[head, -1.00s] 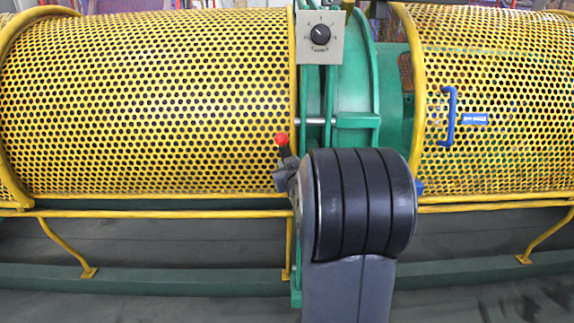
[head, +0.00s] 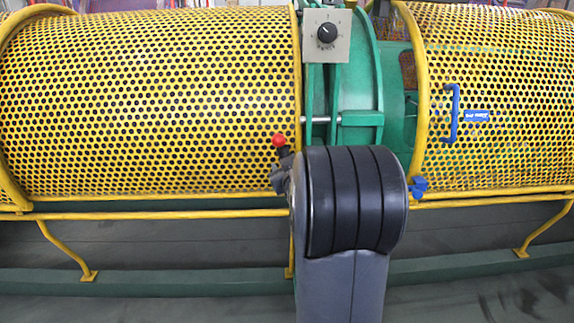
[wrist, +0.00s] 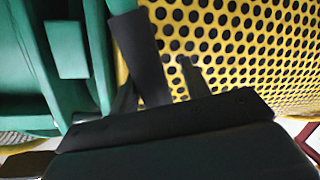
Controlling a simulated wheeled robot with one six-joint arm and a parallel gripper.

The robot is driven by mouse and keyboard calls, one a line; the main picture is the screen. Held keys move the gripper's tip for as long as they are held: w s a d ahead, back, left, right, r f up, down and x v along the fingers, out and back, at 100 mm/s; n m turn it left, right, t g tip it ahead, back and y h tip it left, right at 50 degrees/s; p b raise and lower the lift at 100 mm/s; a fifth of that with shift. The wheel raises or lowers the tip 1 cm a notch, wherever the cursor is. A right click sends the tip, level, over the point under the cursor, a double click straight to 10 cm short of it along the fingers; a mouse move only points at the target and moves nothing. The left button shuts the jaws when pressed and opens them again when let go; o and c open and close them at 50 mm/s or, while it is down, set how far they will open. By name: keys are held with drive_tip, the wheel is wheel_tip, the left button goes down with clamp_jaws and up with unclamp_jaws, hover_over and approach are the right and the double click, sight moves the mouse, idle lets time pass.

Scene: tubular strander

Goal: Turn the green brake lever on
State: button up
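No green-coloured lever shows clearly in either view. In the head view, a lever with a red ball knob (head: 279,140) and a dark shaft stands just left of my arm, tilted up and left. Its grey mount is partly behind my arm. The green machine frame (head: 350,90) stands between two yellow mesh guards, and its lower part is hidden by my arm.
The left mesh guard (head: 150,100) and right mesh guard (head: 500,150) flank the frame. A grey dial box (head: 327,34) is above. A blue handle (head: 453,113) is on the right guard. A small blue part (head: 418,187) shows right of my arm. Yellow rails run below.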

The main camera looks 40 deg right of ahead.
drive_tip(key=shift+o, duration=0.2)
drive_tip(key=shift+d, duration=0.1)
drive_tip(key=shift+s+r, duration=0.15)
drive_tip(key=shift+s, duration=0.35)
drive_tip(key=p+v, duration=0.2)
drive_tip(key=v, duration=0.8)
drive_tip(key=shift+a+p, duration=0.25)
drive_tip(key=shift+p, duration=0.1)
drive_tip(key=shift+w, duration=0.15)
drive_tip(key=b+x, duration=0.2)
drive_tip(key=x, duration=0.9)
drive_tip(key=shift+d+b, duration=0.15)
drive_tip(key=shift+b, duration=0.25)
drive_tip(key=shift+s+d, duration=0.15)
drive_tip(key=shift+s, duration=0.15)
